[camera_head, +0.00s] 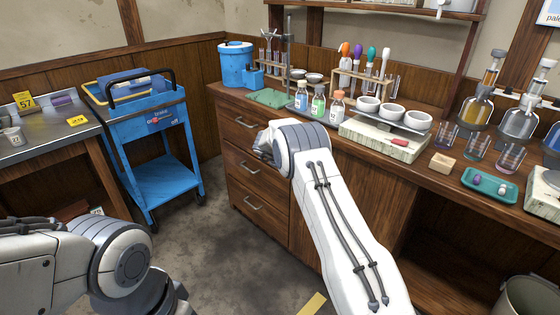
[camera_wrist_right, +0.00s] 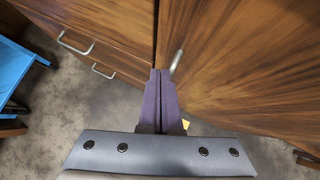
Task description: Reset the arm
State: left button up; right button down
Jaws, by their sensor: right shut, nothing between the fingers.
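In the right wrist view my right gripper (camera_wrist_right: 159,78) is shut, its two dark fingers together with nothing between them. The fingers point toward the wooden cabinet front (camera_wrist_right: 220,70), close to a door edge and a metal handle (camera_wrist_right: 177,60). Whether they touch the wood I cannot tell. In the head view my right arm (camera_head: 345,225) reaches out in front of the cabinet, below the bench top; its gripper is hidden there. My left arm (camera_head: 115,260) is at the bottom left, with its gripper out of view.
The wooden bench (camera_head: 235,92) carries bottles, a test-tube rack (camera_head: 352,80), white bowls (camera_head: 392,112), flasks (camera_head: 478,108) and a teal tray (camera_head: 489,186). A blue cart (camera_head: 165,170) and a grey table (camera_head: 40,140) stand left. Bare floor (camera_head: 225,245) lies between my arms.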

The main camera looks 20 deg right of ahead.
jog(key=w+a+v, duration=0.1)
jog(key=v, duration=0.8)
jog(key=shift+w+a+r, duration=0.2)
jog(key=shift+w+r, duration=0.05)
jog(key=shift+w, duration=0.1)
jog(key=s+a+r+n+t+y, duration=0.1)
jog(key=s+a+r+n+y, duration=0.3)
jog(key=n, duration=0.9)
jog(key=s+a+r+n+t+y, duration=0.1)
jog(key=s+a+r+n+t, duration=0.2)
jog(key=s+n, duration=0.7)
jog(key=s+a+f+n+g+y, duration=0.1)
jog(key=s+f+n+g, duration=0.25)
jog(key=s+n, duration=0.8)
jog(key=s+a+f+n+g, duration=0.1)
jog(key=s+f+n+g, duration=0.25)
jog(key=s+n, duration=0.75)
jog(key=s+a+r+n+g+y, duration=0.1)
jog(key=s+a+r+n+g, duration=0.4)
jog(key=s+a, duration=0.95)
notch_tip(320, 180, up, 18)
jog(key=n+t+p, duration=0.1)
jog(key=p, duration=1.6)
jog(key=shift+d+n+t, duration=0.3)
jog(key=shift+d+n, duration=0.05)
jog(key=shift+d, duration=0.05)
